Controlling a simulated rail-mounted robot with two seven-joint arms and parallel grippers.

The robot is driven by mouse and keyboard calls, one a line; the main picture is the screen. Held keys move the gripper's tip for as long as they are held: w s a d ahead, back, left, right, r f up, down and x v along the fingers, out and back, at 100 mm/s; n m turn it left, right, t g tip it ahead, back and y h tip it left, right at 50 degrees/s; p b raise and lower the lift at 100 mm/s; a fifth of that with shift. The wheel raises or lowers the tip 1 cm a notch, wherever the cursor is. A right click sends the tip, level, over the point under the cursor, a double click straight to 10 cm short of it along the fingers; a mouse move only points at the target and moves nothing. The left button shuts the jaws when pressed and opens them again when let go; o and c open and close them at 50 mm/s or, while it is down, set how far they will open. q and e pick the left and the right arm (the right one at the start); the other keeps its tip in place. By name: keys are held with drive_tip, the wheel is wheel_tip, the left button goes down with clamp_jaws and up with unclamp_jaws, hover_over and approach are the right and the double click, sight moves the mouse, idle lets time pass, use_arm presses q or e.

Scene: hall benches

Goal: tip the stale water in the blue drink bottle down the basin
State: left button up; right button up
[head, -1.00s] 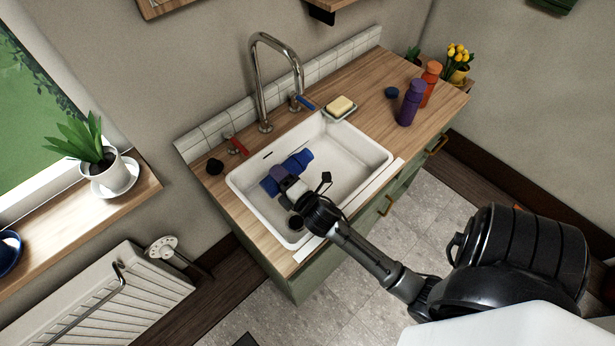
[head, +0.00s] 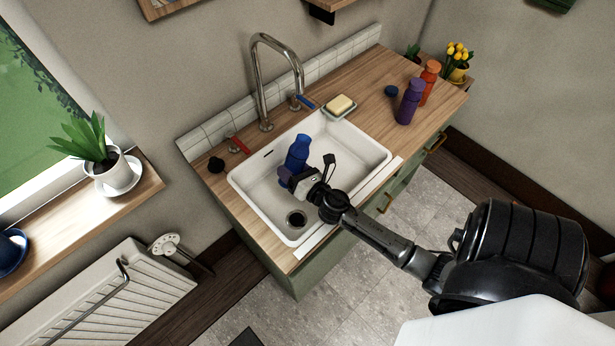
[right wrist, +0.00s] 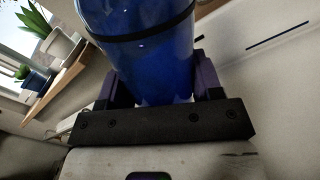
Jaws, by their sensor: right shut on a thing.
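The blue drink bottle (head: 298,151) is nearly upright over the white basin (head: 347,150) in the head view, tilted a little. My right gripper (head: 287,176) is shut on its lower part from the front right. In the right wrist view the bottle (right wrist: 148,50) stands between the two purple fingers, with a dark band around it. The bottle's mouth is out of that view, and any water inside cannot be seen. The drain (head: 296,219) shows in the basin floor, left of and below the gripper. My left gripper is not in view.
A tall tap (head: 262,85) with red and blue levers stands behind the basin. Soap on a dish (head: 341,105) sits at the back rim. Purple (head: 410,102) and orange (head: 429,82) bottles and a dark blue lid (head: 391,91) stand on the right worktop. A black cap (head: 216,165) lies left.

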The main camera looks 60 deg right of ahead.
sight(303, 150)
drive_tip(key=shift+s+d+f+n, duration=0.1)
drive_tip(key=shift+s+d+n, duration=0.1)
drive_tip(key=shift+d+n, duration=0.55)
drive_tip(key=shift+s+d+n, duration=0.15)
drive_tip(key=shift+d+n, duration=0.65)
drive_tip(key=shift+n, duration=0.25)
drive_tip(key=shift+s+d+n, duration=0.15)
drive_tip(key=shift+d+n, duration=0.6)
drive_tip(key=shift+n, duration=0.05)
wheel_tip(303, 150, up, 5)
drive_tip(key=p, duration=0.5)
